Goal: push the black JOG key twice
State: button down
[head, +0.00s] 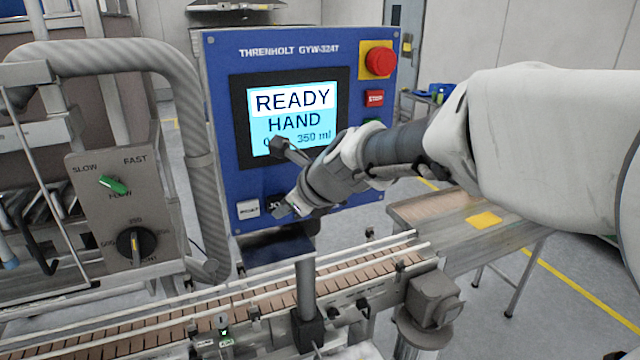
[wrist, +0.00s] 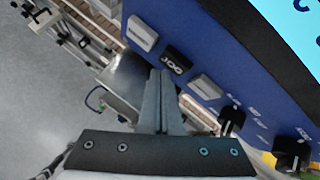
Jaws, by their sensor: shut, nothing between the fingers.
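The black JOG key (wrist: 175,60) sits on the blue front panel (head: 222,120) between two pale keys in the wrist view. In the head view the JOG key (head: 274,202) is partly hidden behind my gripper (head: 281,211). My gripper is shut and empty. Its fingertips (wrist: 160,72) appear right at the JOG key's lower edge in the wrist view. I cannot tell whether they touch it. The screen (head: 292,112) reads READY, HAND and 350 ml, with part of the bottom line hidden by my arm.
A pale key (head: 248,209) lies left of JOG. A red mushroom button (head: 380,61) and a red STOP key (head: 375,98) are at the panel's upper right. The conveyor (head: 250,298) runs below. A knob plate (head: 122,215) and a curved grey pipe (head: 188,100) stand left.

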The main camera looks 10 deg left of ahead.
jog(key=shift+s+d, duration=0.1)
jog(key=shift+s, duration=0.05)
jog(key=shift+s, duration=0.1)
jog(key=s+d, duration=0.1)
jog(key=s, duration=0.1)
jog(key=s+d, duration=0.1)
jog(key=s, duration=0.1)
jog(key=shift+d, duration=0.3)
jog(key=shift+f+b, duration=0.1)
jog(key=shift+b, duration=0.2)
dwell(2.3)
